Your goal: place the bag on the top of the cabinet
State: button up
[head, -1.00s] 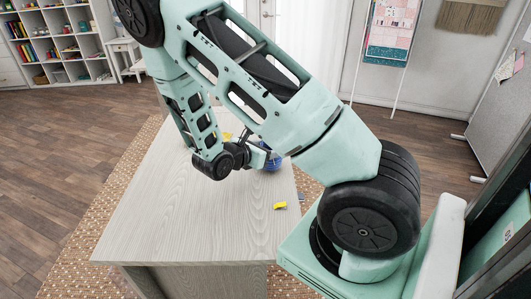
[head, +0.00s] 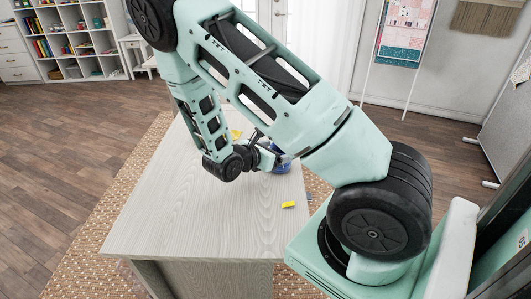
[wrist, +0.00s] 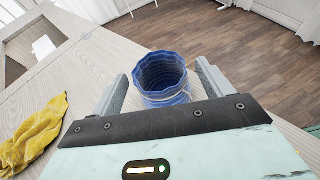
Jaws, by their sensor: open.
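A blue open-topped bag (wrist: 163,78) with a ruffled rim and a pale cord around it stands upright in the wrist view. My gripper (wrist: 161,86) is open, with one finger on each side of the bag. I cannot tell whether either finger touches it. In the head view the bag (head: 284,166) stands near the right edge of the pale wood cabinet top (head: 185,210). My gripper (head: 267,158) is beside it there, partly hidden by my arm.
A yellow cloth (wrist: 35,132) lies left of my gripper and shows behind my wrist in the head view (head: 236,134). A small yellow item (head: 288,205) lies near the right edge. The front left of the top is clear.

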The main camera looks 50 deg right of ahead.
jog(key=v, duration=1.1)
jog(key=s+a+r+m+y, duration=0.3)
jog(key=s+a+y, duration=0.2)
jog(key=a, duration=0.4)
jog(key=s+a+r+m+y, duration=0.3)
jog(key=s+a, duration=0.3)
jog(key=a, duration=0.3)
jog(key=s+a+r+m+y, duration=0.4)
jog(key=s+a+y, duration=0.1)
jog(key=a, duration=0.5)
jog(key=shift+s+y, duration=0.3)
jog(key=shift+y, duration=0.5)
jog(key=shift+a, duration=0.1)
